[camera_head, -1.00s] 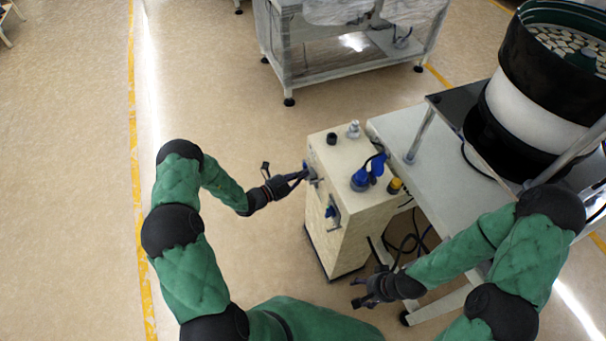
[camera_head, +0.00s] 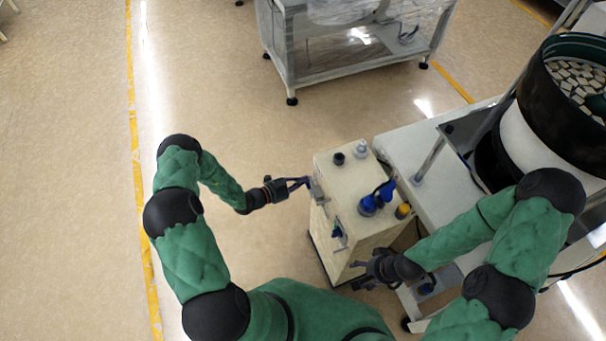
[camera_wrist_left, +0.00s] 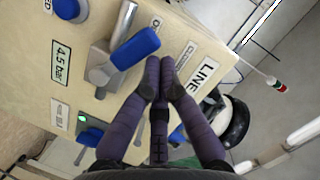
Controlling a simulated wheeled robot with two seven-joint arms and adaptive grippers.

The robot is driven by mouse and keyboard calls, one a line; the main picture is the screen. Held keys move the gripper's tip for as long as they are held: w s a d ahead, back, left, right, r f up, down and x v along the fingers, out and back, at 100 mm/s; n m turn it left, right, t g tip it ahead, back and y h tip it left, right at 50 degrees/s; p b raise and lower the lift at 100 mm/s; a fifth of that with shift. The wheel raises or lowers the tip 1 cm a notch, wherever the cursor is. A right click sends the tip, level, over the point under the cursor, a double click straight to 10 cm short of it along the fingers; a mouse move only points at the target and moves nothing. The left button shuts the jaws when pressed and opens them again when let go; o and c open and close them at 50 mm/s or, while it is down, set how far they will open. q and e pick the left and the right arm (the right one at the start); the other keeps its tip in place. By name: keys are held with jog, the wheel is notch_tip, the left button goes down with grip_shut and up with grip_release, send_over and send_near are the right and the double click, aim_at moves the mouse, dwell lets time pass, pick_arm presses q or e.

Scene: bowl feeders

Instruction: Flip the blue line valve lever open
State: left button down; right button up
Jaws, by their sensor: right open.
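The blue-handled valve lever (camera_wrist_left: 135,47) stands on the cream cabinet face, on a grey metal valve body (camera_wrist_left: 102,68), between small labels and close to a "LINE" label (camera_wrist_left: 203,75). My left gripper (camera_wrist_left: 161,82) has its fingertips together just beside the lever's blue handle, with nothing seen between them; I cannot tell whether they touch it. In the head view my left gripper (camera_head: 308,181) is at the cabinet's upper left edge, by the grey valve part (camera_head: 318,192). My right gripper (camera_head: 356,275) is open and empty by the cabinet's lower right side.
The cream cabinet (camera_head: 345,185) carries a blue fitting (camera_head: 370,203) and dark and yellow knobs on top. A lower blue handle (camera_head: 338,232) is on its face. A table (camera_head: 400,150) with a bowl feeder (camera_head: 550,140) stands right. The floor at left is clear.

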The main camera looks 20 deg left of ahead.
pick_arm(q)
jog(key=shift+w+a+f+b, duration=0.35)
jog(key=shift+f, duration=0.2)
jog(key=shift+w+a+f+b, duration=0.3)
jog(key=shift+w+f, duration=0.05)
jog(key=shift+f, duration=0.2)
jog(key=v, duration=1.2)
dwell(0.5)
